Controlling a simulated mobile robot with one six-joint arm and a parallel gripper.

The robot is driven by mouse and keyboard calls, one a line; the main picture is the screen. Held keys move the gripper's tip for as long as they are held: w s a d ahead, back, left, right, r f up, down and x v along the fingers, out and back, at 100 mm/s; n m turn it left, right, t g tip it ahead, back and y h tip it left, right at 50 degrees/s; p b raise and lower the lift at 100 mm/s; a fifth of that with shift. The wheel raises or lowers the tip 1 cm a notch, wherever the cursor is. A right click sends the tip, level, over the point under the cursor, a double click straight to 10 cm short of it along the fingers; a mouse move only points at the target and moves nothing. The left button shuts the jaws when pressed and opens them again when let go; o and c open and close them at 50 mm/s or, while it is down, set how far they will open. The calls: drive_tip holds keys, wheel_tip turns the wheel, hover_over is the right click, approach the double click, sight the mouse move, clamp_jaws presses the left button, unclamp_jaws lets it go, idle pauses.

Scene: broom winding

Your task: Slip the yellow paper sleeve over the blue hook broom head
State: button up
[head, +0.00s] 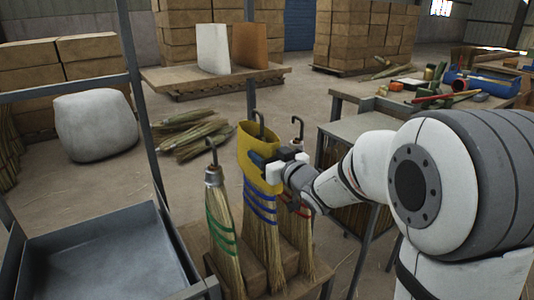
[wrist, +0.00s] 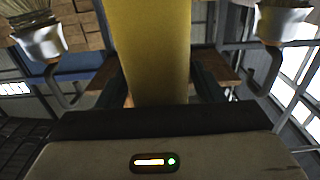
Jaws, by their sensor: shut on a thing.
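The yellow paper sleeve (head: 262,140) is upright at the blue hook broom (head: 263,225), in the middle of the rack. The broom's dark hook (head: 259,122) rises from the sleeve's top. Its blue bands and bristles show below the lower edge, so the sleeve appears to be around the head, which is hidden. My gripper (head: 263,166) comes from the right and is shut on the sleeve. In the wrist view the sleeve (wrist: 150,45) stands between my two fingers (wrist: 160,88).
A green-banded broom (head: 219,222) stands close on the left and a red-banded broom (head: 302,230) close on the right, both with upright hooks. A grey metal tray (head: 95,262) is at lower left. A cluttered workbench (head: 345,97) is behind my arm.

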drive_tip(key=b, duration=0.7)
hover_over(272, 217)
drive_tip(key=x, duration=0.2)
drive_tip(key=shift+w+a+f, duration=0.1)
drive_tip(key=shift+w+f, duration=0.05)
drive_tip(key=shift+f, duration=3.85)
drive_tip(key=shift+f+b, duration=1.1)
drive_tip(key=shift+f, duration=0.4)
drive_tip(key=shift+f+b, duration=0.5)
drive_tip(key=shift+f, duration=3.35)
drive_tip(key=shift+f, duration=0.8)
drive_tip(key=o, duration=1)
drive_tip(key=shift+o, duration=0.2)
